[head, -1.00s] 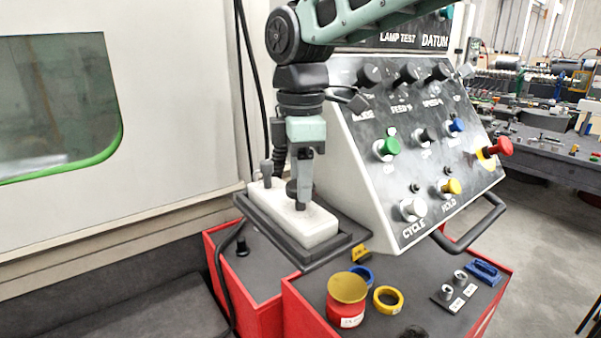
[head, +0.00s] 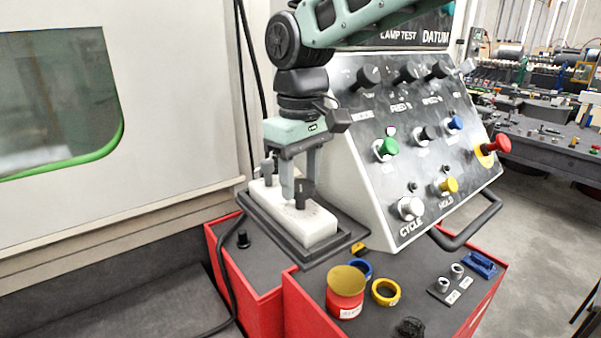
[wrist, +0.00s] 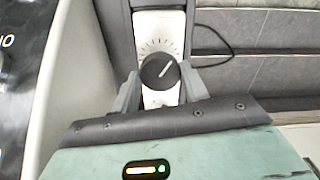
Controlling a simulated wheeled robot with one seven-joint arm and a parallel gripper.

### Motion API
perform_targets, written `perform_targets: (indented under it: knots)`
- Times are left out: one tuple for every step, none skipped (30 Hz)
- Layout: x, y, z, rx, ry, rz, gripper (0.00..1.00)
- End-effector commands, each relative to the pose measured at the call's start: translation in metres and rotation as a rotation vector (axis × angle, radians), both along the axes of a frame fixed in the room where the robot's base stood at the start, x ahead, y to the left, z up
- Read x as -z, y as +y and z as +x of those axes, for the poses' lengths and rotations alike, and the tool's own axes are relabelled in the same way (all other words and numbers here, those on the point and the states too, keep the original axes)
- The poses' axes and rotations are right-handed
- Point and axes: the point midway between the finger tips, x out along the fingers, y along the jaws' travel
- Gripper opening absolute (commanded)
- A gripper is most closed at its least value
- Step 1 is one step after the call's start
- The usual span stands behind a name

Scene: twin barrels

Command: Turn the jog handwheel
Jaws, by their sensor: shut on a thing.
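The jog handwheel (wrist: 158,71) is a dark round knob with a white pointer line, on a white pendant box (head: 318,231) with tick marks around the knob. In the wrist view the pointer slants to the upper right. My gripper (wrist: 161,92) has one grey finger on each side of the knob and is shut on it. In the head view my gripper (head: 299,186) points straight down over the box, and its fingers partly hide the handwheel (head: 303,196).
A grey stalk (head: 268,170) stands on the box's far end. The box lies in a dark tray (head: 330,250), close beside the sloped control panel (head: 385,205). A red tin (head: 345,300) and blue and yellow rings (head: 386,292) sit on the red cabinet in front.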

Motion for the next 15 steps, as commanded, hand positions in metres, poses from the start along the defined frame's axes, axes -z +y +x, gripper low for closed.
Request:
perform_targets:
  knots:
    - [-0.0017, 0.0001, 0.0003, 0.043, -0.002, 0.001, 0.22]
    - [-0.0016, 0.0001, 0.0003, 0.071, -0.002, 0.001, 0.22]
    - [-0.0016, 0.0001, 0.0003, 0.109, -0.002, 0.001, 0.22]
    - [-0.0016, 0.0001, 0.0003, 0.138, -0.002, 0.001, 0.22]
    - [-0.0016, 0.0001, 0.0003, 0.166, -0.002, 0.001, 0.22]
    - [-0.0015, 0.0001, 0.0001, 0.204, -0.002, 0.001, 0.22]
    - [-0.0015, 0.0002, 0.0001, 0.232, -0.001, 0.000, 0.22]
    - [-0.0015, 0.0003, 0.0000, 0.260, -0.001, 0.000, 0.22]
    - [-0.0015, 0.0004, -0.0001, 0.298, -0.001, 0.000, 0.22]
    - [-0.0015, 0.0004, -0.0002, 0.327, -0.001, 0.000, 0.22]
    - [-0.0015, 0.0004, -0.0002, 0.355, -0.001, 0.000, 0.22]
    - [-0.0014, 0.0003, -0.0001, 0.393, -0.001, 0.000, 0.22]
    - [-0.0014, 0.0003, -0.0001, 0.422, -0.001, 0.000, 0.22]
    - [-0.0014, 0.0002, -0.0001, 0.450, -0.001, 0.000, 0.22]
    - [-0.0014, 0.0001, 0.0000, 0.488, -0.001, 0.000, 0.22]
